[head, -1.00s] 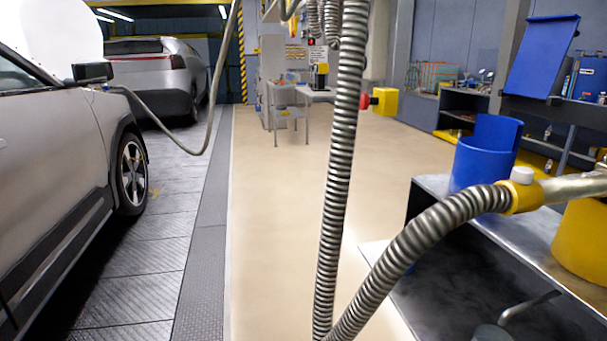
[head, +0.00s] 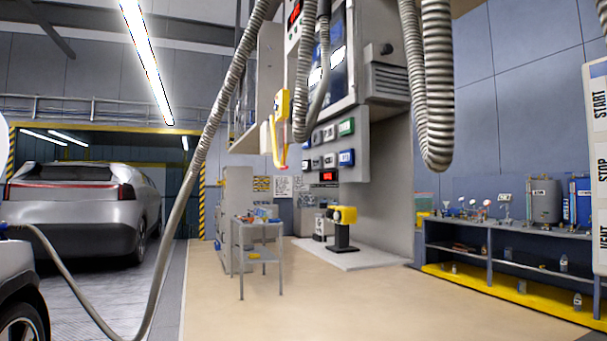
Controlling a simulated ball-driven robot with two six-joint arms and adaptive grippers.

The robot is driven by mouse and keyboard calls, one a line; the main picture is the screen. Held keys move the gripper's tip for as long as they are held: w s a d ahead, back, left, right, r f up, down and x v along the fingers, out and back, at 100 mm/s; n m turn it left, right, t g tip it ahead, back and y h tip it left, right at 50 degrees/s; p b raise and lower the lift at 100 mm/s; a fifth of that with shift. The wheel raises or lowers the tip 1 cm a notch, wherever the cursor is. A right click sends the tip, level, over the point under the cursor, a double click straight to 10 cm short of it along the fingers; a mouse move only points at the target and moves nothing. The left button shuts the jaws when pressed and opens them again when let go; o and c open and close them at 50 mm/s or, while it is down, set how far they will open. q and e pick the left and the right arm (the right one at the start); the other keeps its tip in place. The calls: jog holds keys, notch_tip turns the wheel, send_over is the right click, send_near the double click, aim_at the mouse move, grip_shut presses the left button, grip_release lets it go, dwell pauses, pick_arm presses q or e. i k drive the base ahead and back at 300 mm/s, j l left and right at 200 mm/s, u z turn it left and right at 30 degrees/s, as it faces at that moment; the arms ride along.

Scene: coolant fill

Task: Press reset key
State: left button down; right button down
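A tall grey machine (head: 391,170) stands in the middle of the head view. A block of keys is on its lower front. One key has a green face (head: 346,127) and another a blue face (head: 346,158); the others look pale or dark. Their labels are too small to read, so I cannot tell which is the reset key. A small red display (head: 328,176) is below the keys. A white panel (head: 598,160) at the right edge reads START and STOP, with another label below. Neither gripper is in view.
Ribbed hoses (head: 436,110) hang in front of the machine, and a long one (head: 200,150) runs down at the left. A grey trolley (head: 258,250) and a yellow-topped stand (head: 342,225) are on the floor. A shelf bench (head: 500,245) lines the right wall. The front floor is clear.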

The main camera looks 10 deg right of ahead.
aim_at(346, 157)
jog(key=i+j, duration=0.15)
jog(key=i, duration=0.5)
jog(key=i+j+u, duration=0.1)
jog(key=i, duration=0.5)
